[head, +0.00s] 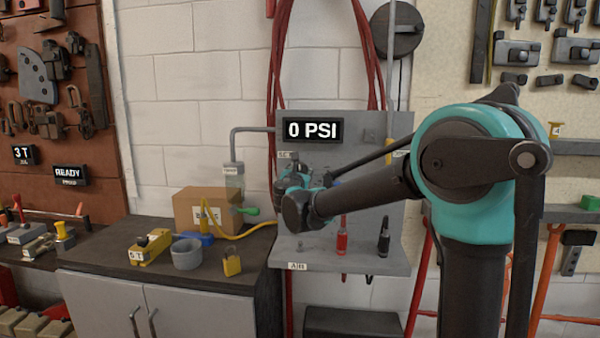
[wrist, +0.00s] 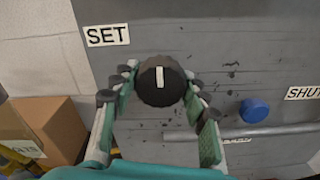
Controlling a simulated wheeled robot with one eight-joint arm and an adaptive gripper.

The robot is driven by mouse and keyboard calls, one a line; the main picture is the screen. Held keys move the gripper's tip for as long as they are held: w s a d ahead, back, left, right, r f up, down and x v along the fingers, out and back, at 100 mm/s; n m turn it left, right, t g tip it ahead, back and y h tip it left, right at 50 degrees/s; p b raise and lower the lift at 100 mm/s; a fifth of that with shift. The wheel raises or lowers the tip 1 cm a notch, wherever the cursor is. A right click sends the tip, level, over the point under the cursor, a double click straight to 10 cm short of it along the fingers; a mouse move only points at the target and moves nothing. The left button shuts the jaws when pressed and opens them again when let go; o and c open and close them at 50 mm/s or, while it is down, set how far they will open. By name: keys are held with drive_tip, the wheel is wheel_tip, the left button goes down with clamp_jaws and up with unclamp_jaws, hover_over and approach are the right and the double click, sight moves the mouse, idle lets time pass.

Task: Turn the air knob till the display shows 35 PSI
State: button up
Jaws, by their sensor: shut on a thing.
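The display (head: 313,130) on the grey panel reads 0 PSI in the head view. The black air knob (wrist: 162,82) with a white pointer mark is on the panel in the wrist view, just right of a SET label (wrist: 107,35). The mark points nearly straight up. My gripper (wrist: 160,85) is shut on the knob, with a finger on its left and right sides. In the head view my gripper (head: 288,180) is at the panel below the display, and my arm hides the knob there.
A blue knob (wrist: 254,110) sits right of the air knob, beside a partly cut-off SHUT label and above a grey pipe (wrist: 262,132). A cardboard box (head: 205,209) stands on the bench at left. Screwdrivers (head: 342,237) hang at the shelf below the panel.

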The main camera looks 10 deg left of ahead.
drive_tip(key=shift+m, duration=0.3)
drive_tip(key=m, duration=0.9)
drive_tip(key=shift+m, duration=0.4)
drive_tip(key=m, duration=1)
drive_tip(key=shift+r, duration=0.1)
drive_tip(key=shift+m, duration=0.3)
drive_tip(key=o, duration=1.2)
drive_tip(key=shift+c, duration=0.2)
